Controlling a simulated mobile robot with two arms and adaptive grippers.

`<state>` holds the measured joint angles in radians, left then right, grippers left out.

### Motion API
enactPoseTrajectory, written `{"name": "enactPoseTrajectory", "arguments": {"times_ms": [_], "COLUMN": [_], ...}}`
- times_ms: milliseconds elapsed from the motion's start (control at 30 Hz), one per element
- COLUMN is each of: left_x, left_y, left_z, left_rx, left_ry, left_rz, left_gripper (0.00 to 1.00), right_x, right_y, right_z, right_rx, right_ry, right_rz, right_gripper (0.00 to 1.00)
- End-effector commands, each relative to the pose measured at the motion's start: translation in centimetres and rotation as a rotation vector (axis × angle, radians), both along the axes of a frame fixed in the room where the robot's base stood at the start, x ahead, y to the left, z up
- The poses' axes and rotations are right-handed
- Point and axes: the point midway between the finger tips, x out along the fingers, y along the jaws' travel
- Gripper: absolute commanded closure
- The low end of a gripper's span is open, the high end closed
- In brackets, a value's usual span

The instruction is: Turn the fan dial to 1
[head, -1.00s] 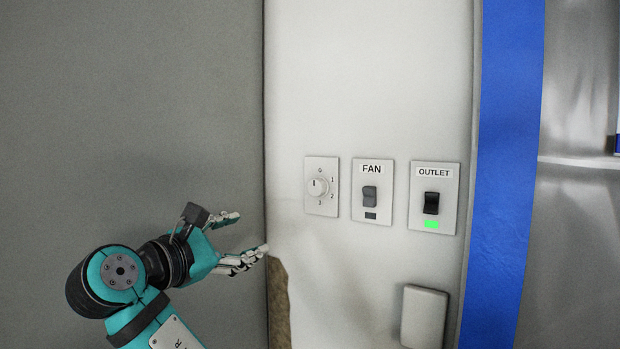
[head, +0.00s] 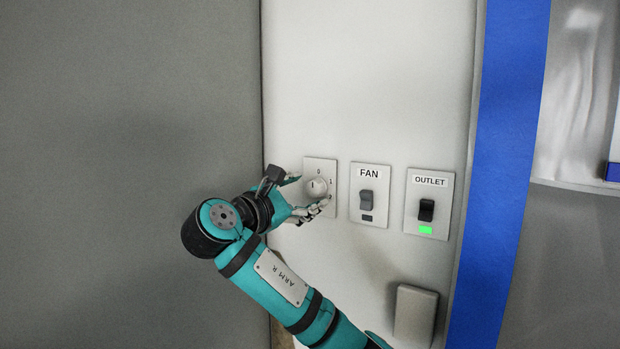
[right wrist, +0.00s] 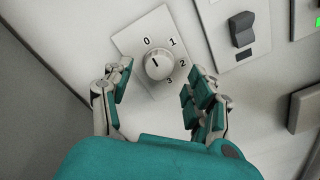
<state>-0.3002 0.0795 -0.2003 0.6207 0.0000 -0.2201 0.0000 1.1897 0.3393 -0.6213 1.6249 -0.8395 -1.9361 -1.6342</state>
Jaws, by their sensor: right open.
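The fan dial (head: 316,187) is a round white knob on a white wall plate marked 0, 1, 2 and 3. In the right wrist view the dial (right wrist: 159,64) shows a dark mark line near the 0 side. My right gripper (head: 309,192) is open at the dial plate, its fingers to either side of the knob. In the right wrist view the fingers of my right gripper (right wrist: 160,85) stand left and right of the knob with gaps, seemingly not touching it. My left gripper is not in view.
The FAN switch plate (head: 369,195) is right of the dial, its indicator dark. The OUTLET switch plate (head: 428,204) is further right, its indicator lit green. A blank cover box (head: 415,315) juts out below. A blue vertical strip (head: 505,170) borders the panel.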

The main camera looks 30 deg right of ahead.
Motion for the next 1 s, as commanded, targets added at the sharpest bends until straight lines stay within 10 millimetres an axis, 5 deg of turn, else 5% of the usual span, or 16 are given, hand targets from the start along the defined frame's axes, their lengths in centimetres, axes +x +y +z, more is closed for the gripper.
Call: {"name": "enactPoseTrajectory", "arguments": {"times_ms": [200,567,1000], "left_x": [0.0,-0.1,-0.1], "left_y": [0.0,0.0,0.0], "left_z": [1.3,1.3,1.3], "left_rx": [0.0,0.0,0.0], "left_ry": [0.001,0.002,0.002], "left_rz": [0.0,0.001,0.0], "left_gripper": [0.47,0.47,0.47], "right_x": [0.9,1.1,1.1], "right_y": [-2.3,-2.6,-2.6], "right_z": [0.1,-0.1,0.0], "right_rx": [0.0,0.001,0.0], "right_ry": [0.001,0.0,0.0], "right_rz": [-0.002,0.001,0.0], "right_gripper": [0.42,0.43,0.97]}}
